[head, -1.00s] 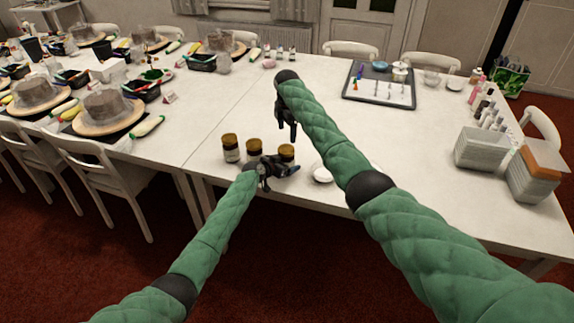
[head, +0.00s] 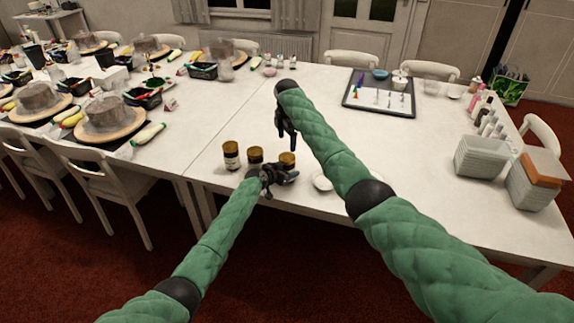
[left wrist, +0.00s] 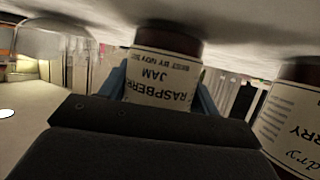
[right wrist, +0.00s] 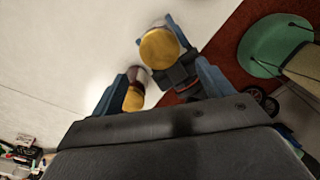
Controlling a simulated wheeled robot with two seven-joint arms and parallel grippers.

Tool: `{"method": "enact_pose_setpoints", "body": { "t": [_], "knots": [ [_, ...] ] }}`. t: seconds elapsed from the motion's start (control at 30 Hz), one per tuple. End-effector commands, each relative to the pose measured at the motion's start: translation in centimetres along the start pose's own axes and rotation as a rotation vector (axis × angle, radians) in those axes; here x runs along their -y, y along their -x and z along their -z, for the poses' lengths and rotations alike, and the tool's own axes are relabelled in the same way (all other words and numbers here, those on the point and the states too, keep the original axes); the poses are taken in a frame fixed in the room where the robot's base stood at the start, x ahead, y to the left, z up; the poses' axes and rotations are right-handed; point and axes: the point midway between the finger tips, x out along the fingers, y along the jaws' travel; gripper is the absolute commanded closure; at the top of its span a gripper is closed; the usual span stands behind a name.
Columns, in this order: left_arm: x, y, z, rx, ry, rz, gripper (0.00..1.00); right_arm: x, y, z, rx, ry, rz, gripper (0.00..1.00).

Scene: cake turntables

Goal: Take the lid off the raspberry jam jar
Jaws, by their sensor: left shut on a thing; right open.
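The raspberry jam jar (left wrist: 160,75) has a cream label and fills the middle of the left wrist view, which shows it upside down. My left gripper (head: 283,174) is shut on it, with blue fingers on both sides. In the head view the jar's gold lid (head: 288,158) is on, and the gripper hides much of its body. The lid (right wrist: 160,46) also shows in the right wrist view, between the left gripper's fingers. My right gripper (right wrist: 158,82) is open and empty, pointing down above the jars; in the head view its fingers (head: 287,137) are apart from the lid.
Two similar gold-lidded jars, the left one (head: 231,156) and the middle one (head: 255,156), stand left of the held jar. A dark tray (head: 400,112) lies farther back. The table behind the jars is clear.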

Motion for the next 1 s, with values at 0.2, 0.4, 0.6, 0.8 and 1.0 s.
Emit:
{"method": "enact_pose_setpoints", "body": {
  "t": [0.2, 0.4, 0.6, 0.8, 1.0],
  "knots": [
    [0.0, 0.0, 0.0, 0.000, 0.000, 0.000, 1.00, -0.4, -0.4, 2.7, -0.067, -0.003, -0.011, 0.21],
    [0.0, 0.0, 0.0, 0.000, 0.000, 0.000, 1.00, -0.7, -0.2, 3.1, -0.090, -0.146, -0.015, 0.21],
    [0.0, 0.0, 0.0, 0.000, 0.000, 0.000, 1.00, -0.7, -0.1, 3.0, -0.093, -0.368, -0.008, 0.21],
    [0.0, 0.0, 0.0, 0.000, 0.000, 0.000, 1.00, -0.7, -0.1, 2.8, -0.091, -0.651, 0.003, 0.21],
    [0.0, 0.0, 0.0, 0.000, 0.000, 0.000, 1.00, -0.7, 0.0, 2.4, -0.086, -0.947, 0.014, 0.21]
  ]
}}
